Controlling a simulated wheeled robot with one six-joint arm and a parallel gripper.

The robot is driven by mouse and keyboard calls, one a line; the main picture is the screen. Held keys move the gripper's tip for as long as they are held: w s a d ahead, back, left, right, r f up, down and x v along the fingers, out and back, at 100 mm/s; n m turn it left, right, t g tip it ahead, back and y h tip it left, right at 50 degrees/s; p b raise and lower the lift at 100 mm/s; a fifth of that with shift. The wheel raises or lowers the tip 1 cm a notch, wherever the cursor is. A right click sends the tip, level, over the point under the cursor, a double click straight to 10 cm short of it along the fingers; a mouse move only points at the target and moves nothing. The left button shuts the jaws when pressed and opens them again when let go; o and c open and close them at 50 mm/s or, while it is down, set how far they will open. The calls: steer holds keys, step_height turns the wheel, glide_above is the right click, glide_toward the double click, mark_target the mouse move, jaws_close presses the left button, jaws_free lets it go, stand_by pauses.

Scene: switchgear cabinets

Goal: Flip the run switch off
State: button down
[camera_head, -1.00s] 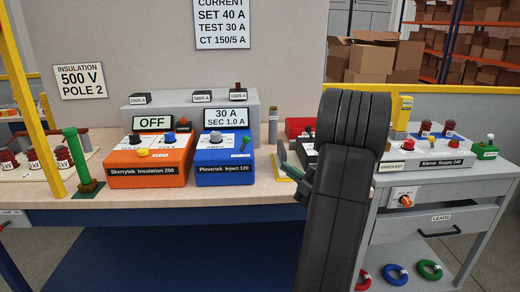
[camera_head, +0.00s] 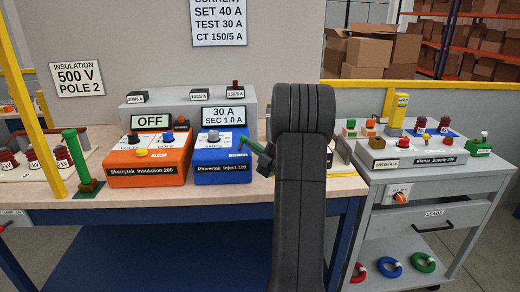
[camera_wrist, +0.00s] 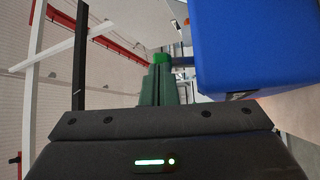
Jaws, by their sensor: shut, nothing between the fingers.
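The blue Plovertek Inject 120 unit (camera_head: 222,163) stands on the bench, its display reading 30 A, SEC 1.0 A. In the wrist view, the green switch (camera_wrist: 161,58) is right at the tips of my gripper (camera_wrist: 158,72), beside the blue unit (camera_wrist: 255,45). I cannot tell whether they touch or which way the switch is set.
The orange Skerrytek Insulation 200 unit (camera_head: 150,165), display reading OFF, stands just left. A grey box (camera_head: 185,103) is behind both. A grey cart (camera_head: 440,185) with the Klemo Supply stands right. Bare bench front (camera_head: 150,195) is clear.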

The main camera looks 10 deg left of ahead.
steer(key=shift+a+r+n+g+b, duration=0.25)
steer(key=shift+n+g+b, duration=0.15)
steer(key=shift+n+b, duration=0.3)
stand_by(0.4)
steer(key=shift+s+a+r+n+g+h+b, duration=0.1)
steer(key=shift+a+r+n+g+h+b, duration=0.15)
steer(key=shift+n+h+b, duration=0.2)
steer(key=shift+s+a+r+n+g+h+b, duration=0.1)
steer(key=shift+r+n+g+h+b, duration=0.15)
steer(key=shift+n+h+b, duration=0.15)
steer(key=shift+s+a+r+n+g+h+p, duration=0.1)
steer(key=shift+a+r+n+g+h+p, duration=0.2)
steer(key=shift+a+n+h, duration=0.25)
steer(key=shift+s+a+r+n+g+h+p, duration=0.1)
steer(key=shift+a+r+n+g+h+p, duration=0.15)
steer(key=shift+n+h, duration=0.35)
steer(key=shift+f, duration=0.15)
